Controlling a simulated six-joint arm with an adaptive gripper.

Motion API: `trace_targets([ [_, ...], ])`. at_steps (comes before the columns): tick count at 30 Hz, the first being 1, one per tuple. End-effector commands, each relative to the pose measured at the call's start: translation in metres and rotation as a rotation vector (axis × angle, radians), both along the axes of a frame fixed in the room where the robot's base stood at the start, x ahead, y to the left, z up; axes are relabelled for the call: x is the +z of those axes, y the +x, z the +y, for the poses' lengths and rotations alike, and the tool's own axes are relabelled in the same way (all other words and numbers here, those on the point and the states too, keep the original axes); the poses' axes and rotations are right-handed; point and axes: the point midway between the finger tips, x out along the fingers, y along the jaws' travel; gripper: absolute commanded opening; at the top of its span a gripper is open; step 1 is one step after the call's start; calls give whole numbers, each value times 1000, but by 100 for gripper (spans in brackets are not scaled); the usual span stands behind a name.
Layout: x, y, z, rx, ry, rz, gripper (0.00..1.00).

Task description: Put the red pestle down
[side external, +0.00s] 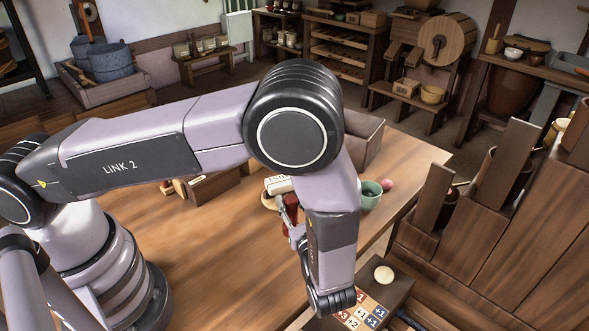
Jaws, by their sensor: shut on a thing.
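The red pestle (290,208) shows as a dark red piece just left of my forearm, above the wooden table (215,255). My gripper (294,228) is mostly hidden behind my arm; its metal fingers show beside the red piece and are shut on it. I cannot tell whether the pestle's lower end touches anything. A whitish block with dark lettering (277,185) lies just behind the pestle.
A green cup (371,196) and a pink ball (387,184) are right of my arm. A cream ball (384,274) and numbered tiles (366,312) lie at the front right. A grey-brown open box (368,137) stands behind. The table's left front is clear.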

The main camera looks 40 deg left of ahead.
Motion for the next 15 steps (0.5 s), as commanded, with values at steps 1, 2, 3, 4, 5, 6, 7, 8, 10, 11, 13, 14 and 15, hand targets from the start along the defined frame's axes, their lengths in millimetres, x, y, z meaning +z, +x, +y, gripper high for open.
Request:
trace_targets([
  [1, -2, -2, -10, -1, 0, 0, 0],
  [2, -3, -4, -15, 1, 1, 0, 0],
  [3, -6, -5, -18, 2, 3, 1, 0],
  [4, -10, -5, -20, 3, 4, 0, 0],
  [5, -16, -6, -21, 4, 4, 2, 0],
  [6, -23, -6, -22, 5, 5, 2, 0],
  [7, -28, -6, -22, 6, 6, 3, 0],
  [8, -33, -7, -21, 6, 5, 2, 0],
  [10, -41, -6, -21, 6, 5, 1, 0],
  [11, -44, -6, -21, 6, 5, 1, 0],
  [13, -50, -6, -21, 5, 5, 1, 0],
  [14, -52, -6, -21, 5, 4, 0, 0],
  [15, -56, -6, -21, 5, 5, 1, 0],
])
